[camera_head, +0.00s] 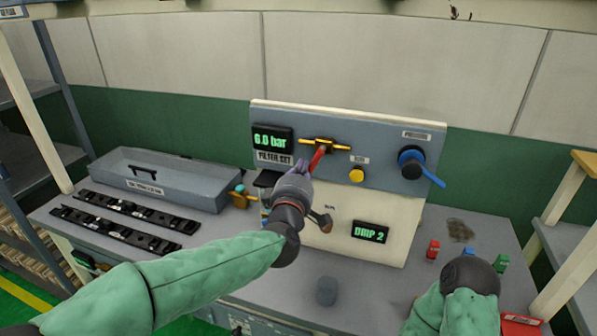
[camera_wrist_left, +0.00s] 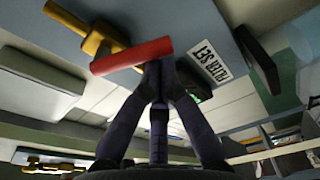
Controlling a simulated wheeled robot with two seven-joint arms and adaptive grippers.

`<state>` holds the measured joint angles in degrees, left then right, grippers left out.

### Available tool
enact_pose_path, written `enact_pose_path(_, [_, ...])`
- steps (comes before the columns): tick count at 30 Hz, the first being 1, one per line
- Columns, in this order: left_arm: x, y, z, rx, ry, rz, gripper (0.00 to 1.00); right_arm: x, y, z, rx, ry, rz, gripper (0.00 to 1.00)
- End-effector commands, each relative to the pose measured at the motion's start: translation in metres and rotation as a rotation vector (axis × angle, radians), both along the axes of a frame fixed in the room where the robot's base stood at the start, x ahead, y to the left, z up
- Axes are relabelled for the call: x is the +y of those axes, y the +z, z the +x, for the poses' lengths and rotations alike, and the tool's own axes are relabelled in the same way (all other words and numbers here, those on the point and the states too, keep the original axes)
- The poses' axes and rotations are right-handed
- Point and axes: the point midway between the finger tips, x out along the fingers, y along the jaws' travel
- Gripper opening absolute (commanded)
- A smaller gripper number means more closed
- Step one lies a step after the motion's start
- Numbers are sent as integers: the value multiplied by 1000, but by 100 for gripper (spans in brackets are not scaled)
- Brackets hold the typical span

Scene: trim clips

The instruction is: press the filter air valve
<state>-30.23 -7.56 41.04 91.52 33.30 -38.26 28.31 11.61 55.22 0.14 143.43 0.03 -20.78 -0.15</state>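The air valve on the panel has a brass body (camera_head: 338,146) and a red lever (camera_head: 317,157), beside a label reading FILTER SET (camera_head: 274,158). In the left wrist view the red lever (camera_wrist_left: 131,56) crosses just at my fingertips, with the brass body (camera_wrist_left: 97,38) behind it. My left gripper (camera_head: 302,168) has its fingers together at the lever. It seems to touch the lever's end, but contact is not certain. The fingers (camera_wrist_left: 156,70) hold nothing that I can see. Of my right arm only the sleeve and dark wrist show; its fingers are hidden.
A display (camera_head: 272,139) reads 6.0 bar. A second display (camera_head: 370,232) reads DRIP 2. A grey tray (camera_head: 190,187) and black clip strips (camera_head: 125,222) lie left.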

Motion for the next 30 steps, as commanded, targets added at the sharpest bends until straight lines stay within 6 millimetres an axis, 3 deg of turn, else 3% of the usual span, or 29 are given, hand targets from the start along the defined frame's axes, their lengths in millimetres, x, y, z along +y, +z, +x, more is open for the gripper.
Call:
enact_pose_path(7, [-7, -7, -2, 45, -2, -140, 0, 0, -12, 0, 0, 0, 0, 40])
enact_pose_path(15, [-6, -5, -1, 46, 0, -142, 0, 0, -10, 0, 0, 0, 0, 40])
enact_pose_path(24, [18, 3, 17, 45, 1, -144, 0, 0, -18, 0, 0, 0, 0, 40])
enact_pose_path(30, [23, 6, -18, 45, -4, -142, 0, 0, -9, 0, 0, 0, 0, 40])
